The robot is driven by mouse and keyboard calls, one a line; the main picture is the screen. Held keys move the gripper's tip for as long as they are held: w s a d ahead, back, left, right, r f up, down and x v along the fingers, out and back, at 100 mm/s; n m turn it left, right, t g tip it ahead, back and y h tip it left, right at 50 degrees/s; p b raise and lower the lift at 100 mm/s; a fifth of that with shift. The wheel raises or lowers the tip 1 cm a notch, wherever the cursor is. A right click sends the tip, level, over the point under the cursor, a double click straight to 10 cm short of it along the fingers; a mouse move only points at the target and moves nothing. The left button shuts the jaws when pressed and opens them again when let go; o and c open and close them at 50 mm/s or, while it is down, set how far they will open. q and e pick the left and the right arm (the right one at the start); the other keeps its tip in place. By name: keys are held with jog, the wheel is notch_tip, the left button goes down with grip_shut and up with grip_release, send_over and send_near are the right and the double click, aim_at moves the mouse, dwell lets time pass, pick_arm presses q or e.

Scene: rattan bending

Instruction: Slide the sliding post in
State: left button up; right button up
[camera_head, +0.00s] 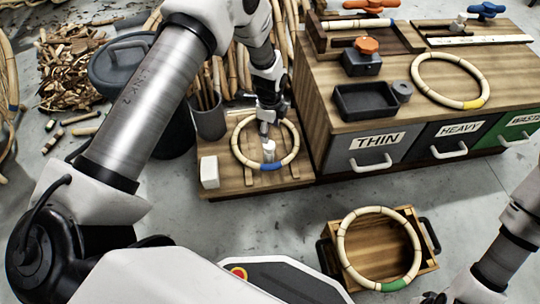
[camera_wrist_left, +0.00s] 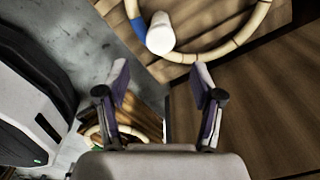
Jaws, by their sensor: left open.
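A white upright post (camera_head: 268,150) stands inside a rattan ring with a blue band (camera_head: 271,167), on a low wooden stand (camera_head: 235,183). I take it to be the sliding post. In the left wrist view the post (camera_wrist_left: 160,38) shows its pale round top beside the ring's blue band (camera_wrist_left: 139,26). My left gripper (camera_head: 265,126) points down above the ring in the head view. In the wrist view its two fingers (camera_wrist_left: 162,80) are spread apart, with nothing between them, and the post lies beyond the tips. My right arm shows at the lower right; its gripper cannot be seen.
A bench (camera_head: 310,120) with drawers marked THIN, HEAVY and WASTE stands right of the stand. A yellow-banded ring (camera_head: 449,56) and a black tray (camera_head: 352,112) lie on it. A green-banded ring (camera_head: 344,240) rests on a wooden crate (camera_head: 330,250). A white block (camera_head: 209,172) sits on the stand's left.

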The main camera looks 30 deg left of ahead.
aim_at(270, 145)
pick_arm(q)
notch_tip(270, 145, down, 8)
jog(key=b, duration=0.3)
jog(key=shift+r+b, duration=0.15)
jog(key=shift+b, duration=0.2)
jog(key=shift+r, duration=0.1)
grip_shut()
jog(key=w+a+b, duration=0.3)
jog(key=w+a, duration=0.3)
jog(key=w, duration=0.2)
jog(key=shift+w+a+b, duration=0.25)
jog(key=shift+w+b, duration=0.05)
jog(key=shift+w, duration=0.1)
